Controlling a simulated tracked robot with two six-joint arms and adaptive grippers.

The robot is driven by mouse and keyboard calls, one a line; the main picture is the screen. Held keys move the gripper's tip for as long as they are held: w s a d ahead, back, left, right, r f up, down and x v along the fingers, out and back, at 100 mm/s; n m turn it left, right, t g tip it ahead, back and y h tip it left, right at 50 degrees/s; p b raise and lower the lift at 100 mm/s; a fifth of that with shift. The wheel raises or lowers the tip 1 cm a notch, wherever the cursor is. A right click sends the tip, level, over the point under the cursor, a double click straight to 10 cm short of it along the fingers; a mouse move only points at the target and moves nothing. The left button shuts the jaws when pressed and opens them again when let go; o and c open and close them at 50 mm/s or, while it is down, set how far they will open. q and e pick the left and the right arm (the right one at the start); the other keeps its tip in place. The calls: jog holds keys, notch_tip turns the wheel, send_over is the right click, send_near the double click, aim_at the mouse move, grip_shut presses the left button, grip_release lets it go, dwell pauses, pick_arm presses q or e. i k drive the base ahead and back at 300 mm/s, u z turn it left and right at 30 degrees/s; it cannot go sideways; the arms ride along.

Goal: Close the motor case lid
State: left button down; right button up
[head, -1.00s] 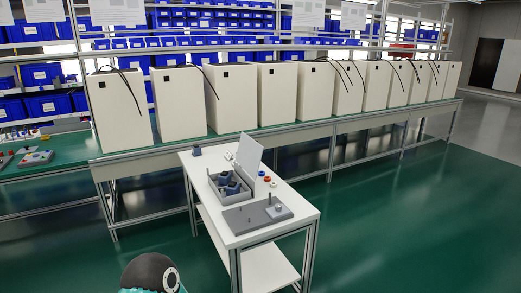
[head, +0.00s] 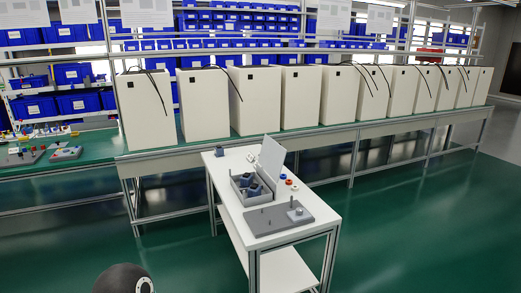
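The motor case (head: 240,195) is a grey open box on the white table (head: 230,222), with dark blue-grey parts inside. Its lid (head: 271,160) is a light grey panel standing up, tilted slightly back, along the box's right side. The case is open. Neither gripper shows in the head view. Only a dark rounded piece of my own body shows at the bottom left.
A grey plate with pegs (head: 268,221) lies in front of the case. Small red, blue and white parts (head: 288,182) sit right of the lid. A row of white cabinets (head: 252,100) stands behind on a green bench. Green floor is free to the right.

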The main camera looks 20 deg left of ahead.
aim_at(272, 157)
jog(key=u, duration=0.25)
jog(key=i, duration=1.05)
jog(key=z, duration=0.65)
